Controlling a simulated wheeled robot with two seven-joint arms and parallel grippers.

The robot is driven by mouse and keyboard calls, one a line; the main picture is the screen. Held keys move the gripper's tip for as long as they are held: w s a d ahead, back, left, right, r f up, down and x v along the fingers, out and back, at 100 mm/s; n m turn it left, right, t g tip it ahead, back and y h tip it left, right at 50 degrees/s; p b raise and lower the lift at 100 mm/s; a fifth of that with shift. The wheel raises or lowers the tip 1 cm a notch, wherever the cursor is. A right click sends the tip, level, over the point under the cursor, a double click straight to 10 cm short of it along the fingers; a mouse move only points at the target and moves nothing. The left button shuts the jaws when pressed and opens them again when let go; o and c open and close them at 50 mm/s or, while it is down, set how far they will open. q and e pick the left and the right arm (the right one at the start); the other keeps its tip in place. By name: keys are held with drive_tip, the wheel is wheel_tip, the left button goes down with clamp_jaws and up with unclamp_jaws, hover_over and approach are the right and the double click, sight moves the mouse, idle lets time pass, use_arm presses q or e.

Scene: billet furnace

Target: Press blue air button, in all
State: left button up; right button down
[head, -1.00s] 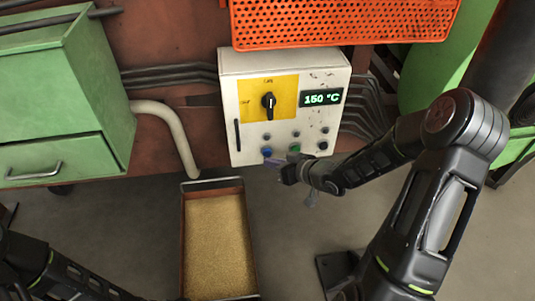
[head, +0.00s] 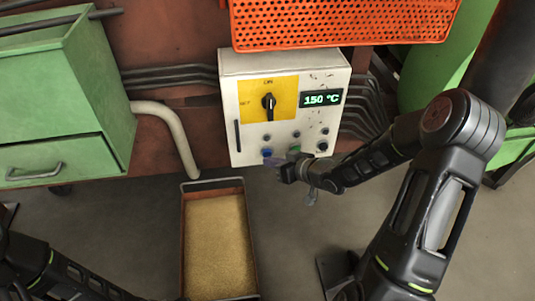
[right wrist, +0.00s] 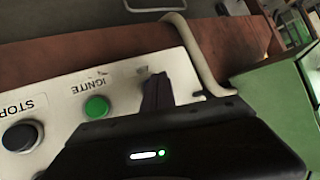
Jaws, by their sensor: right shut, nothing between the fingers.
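The white control box (head: 240,95) stands upright at the back middle in the head view. The blue button (head: 267,152) is at its lower left, beside a green button (head: 294,149). My right gripper (head: 277,164) is just below and in front of the blue button. In the right wrist view its closed, empty fingers (right wrist: 156,90) lie over the panel, past the green IGNITE button (right wrist: 96,107). They hide the blue button there, so I cannot tell whether they touch it. My left arm shows at the lower left, but its gripper is out of view.
A dark STOP button (right wrist: 21,136) is beside IGNITE. A black knob (head: 269,102) and a 150 °C display (head: 321,98) are on the box. An orange perforated tray (head: 340,25) is above. A tray of golden grains (head: 184,240) is below, and a green cabinet (head: 60,90) stands left.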

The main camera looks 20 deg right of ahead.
drive_tip(key=shift+w+d, duration=0.1)
drive_tip(key=shift+w, duration=0.35)
idle(0.7)
idle(0.4)
drive_tip(key=shift+s+a, duration=0.2)
drive_tip(key=shift+s, duration=0.6)
drive_tip(key=s, duration=0.2)
drive_tip(key=s+a, duration=0.1)
drive_tip(key=s, duration=0.1)
drive_tip(key=shift+s+a+p, duration=0.1)
drive_tip(key=shift+s+p, duration=0.2)
drive_tip(key=shift+s, duration=0.1)
idle(0.5)
